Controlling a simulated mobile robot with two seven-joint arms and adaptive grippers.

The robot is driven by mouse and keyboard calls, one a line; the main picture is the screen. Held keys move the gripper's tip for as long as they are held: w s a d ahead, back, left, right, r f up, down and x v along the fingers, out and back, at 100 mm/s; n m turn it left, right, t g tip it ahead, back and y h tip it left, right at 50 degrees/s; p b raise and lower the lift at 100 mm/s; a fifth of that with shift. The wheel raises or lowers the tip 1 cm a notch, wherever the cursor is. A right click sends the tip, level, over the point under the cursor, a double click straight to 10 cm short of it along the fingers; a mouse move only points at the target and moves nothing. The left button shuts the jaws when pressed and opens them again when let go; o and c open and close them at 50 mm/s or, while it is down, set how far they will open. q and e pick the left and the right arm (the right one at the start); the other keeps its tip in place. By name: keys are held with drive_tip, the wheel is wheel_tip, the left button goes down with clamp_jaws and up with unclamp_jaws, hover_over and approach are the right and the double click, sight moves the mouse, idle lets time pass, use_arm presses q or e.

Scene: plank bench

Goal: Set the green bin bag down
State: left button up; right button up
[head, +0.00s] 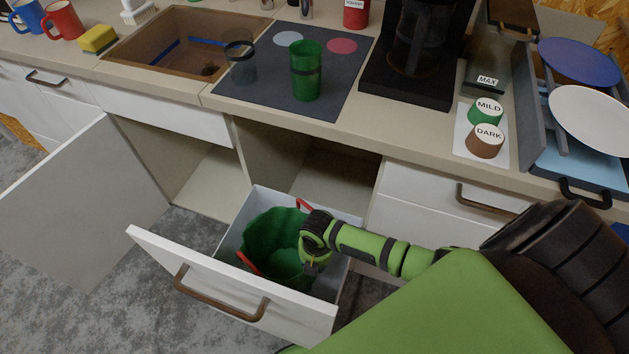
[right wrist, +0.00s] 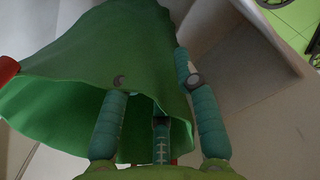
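The green bin bag (head: 268,235) with red handles stands in the pulled-out drawer (head: 232,240) under the counter. It fills much of the drawer; whether its base touches the drawer floor is hidden. My right gripper (head: 313,262) is at the bag's right side, inside the drawer, pointing down. In the right wrist view, the bag (right wrist: 120,50) hangs close in front of the fingers, and my right gripper (right wrist: 157,82) has its fingers spread apart. My left gripper is not in view.
The drawer front (head: 235,285) sticks out over the grey floor. A cabinet door (head: 80,205) stands open at the left. On the counter are a dark mat (head: 335,90) with a green cup (head: 306,72), a coffee maker (head: 415,50), and a sink (head: 180,45).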

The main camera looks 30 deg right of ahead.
wheel_tip(320, 180, up, 12)
drive_tip(key=p, duration=0.2)
drive_tip(key=shift+s, duration=0.3)
drive_tip(key=shift+s+d, duration=0.1)
